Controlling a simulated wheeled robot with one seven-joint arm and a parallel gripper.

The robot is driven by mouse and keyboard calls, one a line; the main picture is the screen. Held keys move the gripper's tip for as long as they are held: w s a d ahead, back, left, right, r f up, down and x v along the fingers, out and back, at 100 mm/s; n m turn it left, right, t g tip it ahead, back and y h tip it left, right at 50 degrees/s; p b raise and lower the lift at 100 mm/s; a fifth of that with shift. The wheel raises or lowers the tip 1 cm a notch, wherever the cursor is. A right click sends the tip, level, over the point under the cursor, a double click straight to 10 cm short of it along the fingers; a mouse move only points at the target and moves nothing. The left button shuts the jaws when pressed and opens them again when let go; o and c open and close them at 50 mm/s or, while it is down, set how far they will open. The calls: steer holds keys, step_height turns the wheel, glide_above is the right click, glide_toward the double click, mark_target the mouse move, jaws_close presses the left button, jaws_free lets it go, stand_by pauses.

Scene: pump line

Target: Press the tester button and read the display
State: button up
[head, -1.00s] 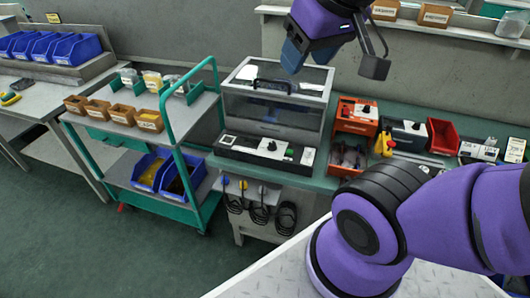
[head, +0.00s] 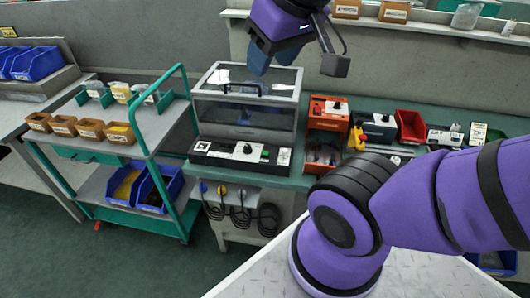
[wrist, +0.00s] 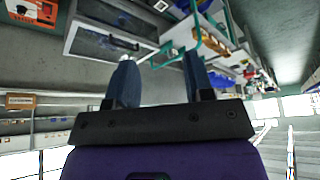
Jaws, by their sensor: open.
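The tester (head: 245,115) is a bench unit with a clear-lidded box and a black handle on top. Its front control panel (head: 240,154) is black and pale, with a dark knob and a small green spot, perhaps the button. I cannot make out a display reading. My gripper (head: 259,65) is open and empty, above the rear part of the tester's lid in the head view. In the wrist view its two blue fingers (wrist: 160,80) stand apart with nothing between them, and the clear lid (wrist: 108,45) shows beyond them.
Right of the tester stand an orange unit (head: 327,110), a grey unit with a black knob (head: 376,127) and a red bin (head: 410,127). A green-railed cart (head: 150,140) with bins stands left. Cables hang below the bench front. A shelf runs along the wall behind.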

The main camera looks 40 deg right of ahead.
jaws_close()
stand_by(1.5)
